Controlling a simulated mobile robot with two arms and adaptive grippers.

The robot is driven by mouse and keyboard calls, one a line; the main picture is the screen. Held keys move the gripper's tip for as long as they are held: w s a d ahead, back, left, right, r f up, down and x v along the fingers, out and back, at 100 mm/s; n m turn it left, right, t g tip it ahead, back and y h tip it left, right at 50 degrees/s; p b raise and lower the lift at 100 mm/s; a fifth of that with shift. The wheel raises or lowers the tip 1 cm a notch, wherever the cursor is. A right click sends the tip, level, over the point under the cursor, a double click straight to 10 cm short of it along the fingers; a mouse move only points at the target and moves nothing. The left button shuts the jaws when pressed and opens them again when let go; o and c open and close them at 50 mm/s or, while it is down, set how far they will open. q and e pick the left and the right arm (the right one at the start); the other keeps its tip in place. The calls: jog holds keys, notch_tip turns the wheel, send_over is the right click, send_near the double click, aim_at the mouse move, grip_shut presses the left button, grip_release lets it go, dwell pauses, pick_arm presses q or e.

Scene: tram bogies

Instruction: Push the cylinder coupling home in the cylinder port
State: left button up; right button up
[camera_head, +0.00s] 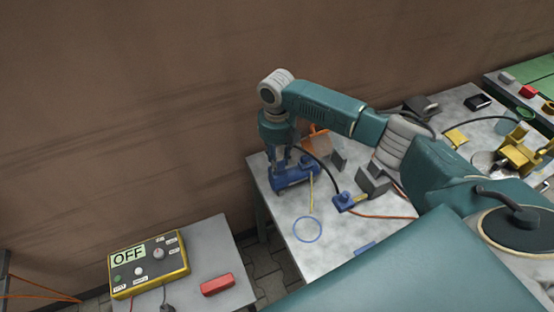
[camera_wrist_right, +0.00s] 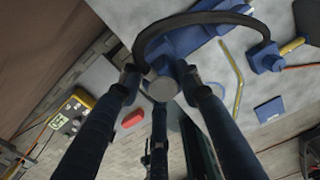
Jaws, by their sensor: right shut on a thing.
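My right gripper (camera_head: 281,160) reaches down from above over a blue body (camera_head: 294,179) at the left end of the grey table. In the right wrist view its fingers (camera_wrist_right: 158,86) are closed around a grey round piece (camera_wrist_right: 162,89), which appears to be the cylinder coupling. A black hose (camera_wrist_right: 195,20) arches from beside the fingers to a small blue block (camera_wrist_right: 266,60). The blue body also shows in the right wrist view (camera_wrist_right: 192,42), just beyond the fingers. The port is hidden, and I cannot tell whether the coupling sits in it. My left gripper is not in view.
Right of the blue body lie a yellow stick (camera_head: 311,194), a blue ring (camera_head: 307,229) and the small blue block (camera_head: 344,202). Grey blocks (camera_head: 373,182) and an orange part (camera_head: 318,138) stand behind. A yellow control box reading OFF (camera_head: 150,264) and a red block (camera_head: 217,284) sit on a separate table.

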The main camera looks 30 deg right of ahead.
jog(key=shift+p, duration=0.5)
dwell(0.8)
jog(key=shift+f+b, duration=0.4)
jog(key=shift+f, duration=0.2)
jog(key=o, duration=1.2)
jog(key=shift+c, duration=0.2)
notch_tip(320, 180, up, 12)
jog(key=shift+r, duration=0.1)
